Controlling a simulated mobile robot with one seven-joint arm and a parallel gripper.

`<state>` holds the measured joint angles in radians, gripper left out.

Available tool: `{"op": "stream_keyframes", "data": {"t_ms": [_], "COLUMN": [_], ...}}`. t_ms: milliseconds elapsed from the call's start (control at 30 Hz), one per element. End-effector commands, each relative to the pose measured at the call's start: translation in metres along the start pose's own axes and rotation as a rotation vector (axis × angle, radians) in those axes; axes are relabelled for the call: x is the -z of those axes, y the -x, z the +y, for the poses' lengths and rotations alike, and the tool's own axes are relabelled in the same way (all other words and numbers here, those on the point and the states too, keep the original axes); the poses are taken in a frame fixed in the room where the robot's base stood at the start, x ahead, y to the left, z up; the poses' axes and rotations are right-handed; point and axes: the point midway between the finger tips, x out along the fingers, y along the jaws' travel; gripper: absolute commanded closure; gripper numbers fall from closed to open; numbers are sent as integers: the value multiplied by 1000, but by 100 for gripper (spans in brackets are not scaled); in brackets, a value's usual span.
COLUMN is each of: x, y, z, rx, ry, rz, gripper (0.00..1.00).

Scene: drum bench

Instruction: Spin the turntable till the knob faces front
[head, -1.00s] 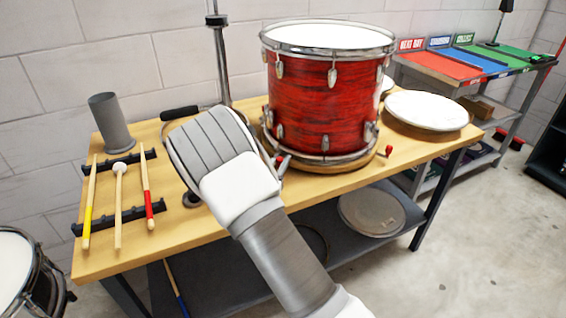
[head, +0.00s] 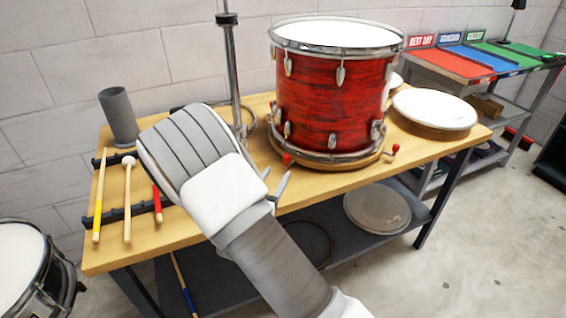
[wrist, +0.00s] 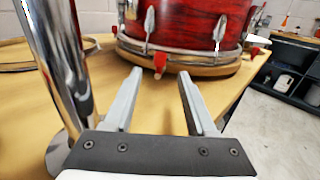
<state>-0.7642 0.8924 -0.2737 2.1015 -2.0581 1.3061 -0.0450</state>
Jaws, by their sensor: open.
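The turntable (head: 330,164) is a round wooden disc on the bench under a red drum (head: 332,100). A red knob (head: 395,149) on a short stem sticks out at its right in the head view. A second red piece (head: 287,159) shows at its front left. My gripper (head: 277,178) is open and empty, in front of the disc's left part. In the wrist view a red piece (wrist: 160,62) at the disc's rim (wrist: 190,68) lies beyond and between the fingertips (wrist: 159,76). I see no contact. Another red piece (wrist: 258,41) shows at the right.
A metal stand pole (head: 232,75) rises left of the drum, close to my gripper in the wrist view. Drumsticks (head: 100,195) on a rack and a grey cup (head: 118,115) are at left. A drumhead (head: 435,109) lies at right. The bench front (head: 330,192) is clear.

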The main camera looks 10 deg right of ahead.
Motion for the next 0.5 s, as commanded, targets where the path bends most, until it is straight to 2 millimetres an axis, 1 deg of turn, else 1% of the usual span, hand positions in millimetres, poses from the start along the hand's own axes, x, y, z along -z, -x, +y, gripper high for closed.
{"op": "stream_keyframes", "data": {"t_ms": [33,200,333,500], "x": [-1,0,0,0], "y": [14,51,70,83], "z": [2,1,1,0], "rx": [-4,-4,-2,-1], "ry": [1,0,0,0], "rz": [3,2,1,0], "gripper": [43,43,43,43]}}
